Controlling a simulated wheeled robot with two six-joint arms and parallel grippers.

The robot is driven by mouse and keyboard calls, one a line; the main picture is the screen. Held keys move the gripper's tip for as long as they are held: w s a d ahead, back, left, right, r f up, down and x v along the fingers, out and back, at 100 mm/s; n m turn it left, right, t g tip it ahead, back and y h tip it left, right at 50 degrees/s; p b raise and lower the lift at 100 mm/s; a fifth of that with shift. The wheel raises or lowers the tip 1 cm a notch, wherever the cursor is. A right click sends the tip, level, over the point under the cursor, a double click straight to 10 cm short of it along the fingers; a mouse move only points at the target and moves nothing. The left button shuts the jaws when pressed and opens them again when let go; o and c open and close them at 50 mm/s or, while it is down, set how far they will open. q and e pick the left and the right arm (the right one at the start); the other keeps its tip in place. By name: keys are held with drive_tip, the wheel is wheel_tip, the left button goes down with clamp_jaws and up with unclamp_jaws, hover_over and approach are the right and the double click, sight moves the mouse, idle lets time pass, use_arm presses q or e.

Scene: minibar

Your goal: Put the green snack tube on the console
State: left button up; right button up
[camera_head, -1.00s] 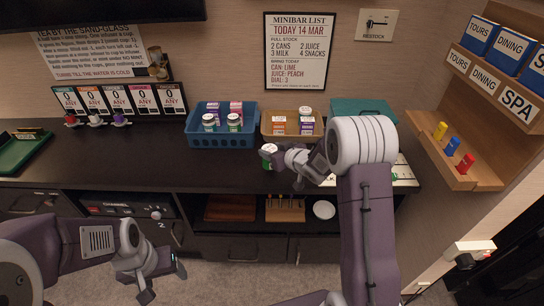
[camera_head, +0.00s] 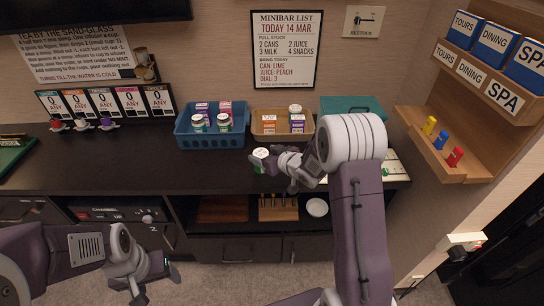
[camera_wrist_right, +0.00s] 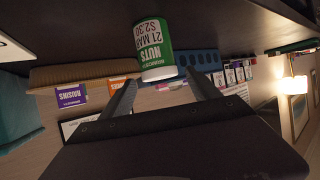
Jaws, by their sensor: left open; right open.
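The green snack tube (camera_head: 260,161) with a white lid appears to stand on the dark console top (camera_head: 110,165), near its front edge. The right wrist view shows the tube upside down (camera_wrist_right: 153,50), its label reading NUTS. My right gripper (camera_head: 280,175) is open, close to the tube on its right side. In the right wrist view its two fingers (camera_wrist_right: 160,84) spread on either side of the tube's lid end; I cannot tell whether they touch it. My left gripper (camera_head: 157,283) is open and empty, low in front of the cabinet.
A blue basket (camera_head: 212,140) and a tan tray (camera_head: 282,137) with small packs and jars stand behind the tube. A teal box (camera_head: 352,107) is to their right. The left counter front is clear.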

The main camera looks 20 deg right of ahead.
drive_tip(key=p+v, duration=0.2)
drive_tip(key=v, duration=0.9)
drive_tip(key=s+a+f+m+g+h, duration=0.1)
drive_tip(key=s+f+g, duration=0.1)
drive_tip(key=s+g, duration=0.35)
drive_tip(key=s+a+f+m+g+h, duration=0.2)
drive_tip(key=s+f, duration=0.1)
drive_tip(key=s, duration=0.6)
drive_tip(key=s+a+f+m+g+h, duration=0.1)
drive_tip(key=s+f+g, duration=0.1)
drive_tip(key=s+g, duration=0.35)
wheel_tip(320, 180, up, 11)
drive_tip(key=s+t+p, duration=0.1)
drive_tip(key=t+p, duration=0.1)
drive_tip(key=p, duration=0.8)
drive_tip(key=shift+s+p, duration=0.25)
drive_tip(key=shift+p, duration=0.15)
